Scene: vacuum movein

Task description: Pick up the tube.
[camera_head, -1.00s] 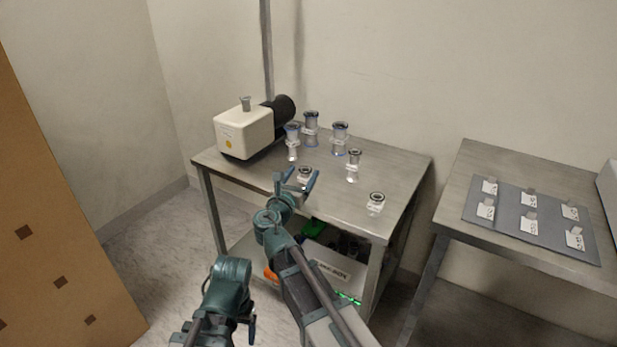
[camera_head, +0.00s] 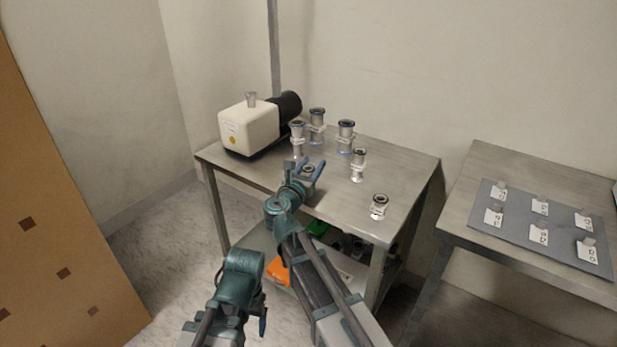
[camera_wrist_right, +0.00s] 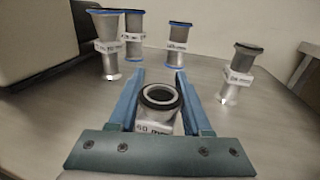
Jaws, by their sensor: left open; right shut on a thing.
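A short metal tube (camera_head: 309,169) with a dark ring on top stands upright near the front edge of the steel table (camera_head: 240,172). My right gripper (camera_head: 307,168) is shut on it, one blue finger on each side. In the right wrist view the tube (camera_wrist_right: 160,100) sits between the fingers (camera_wrist_right: 160,100), with a white label at its front. I cannot tell whether its base touches the table. My left gripper (camera_head: 262,318) hangs low in front of the table, open, with its fingers mostly hidden.
Several other labelled tubes stand behind and to the right, including one (camera_head: 358,165) and one (camera_head: 379,206). A white pump (camera_head: 248,130) with a black end is at the back left. A second table (camera_head: 480,165) at right holds a grey mat (camera_head: 515,233) with labels.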

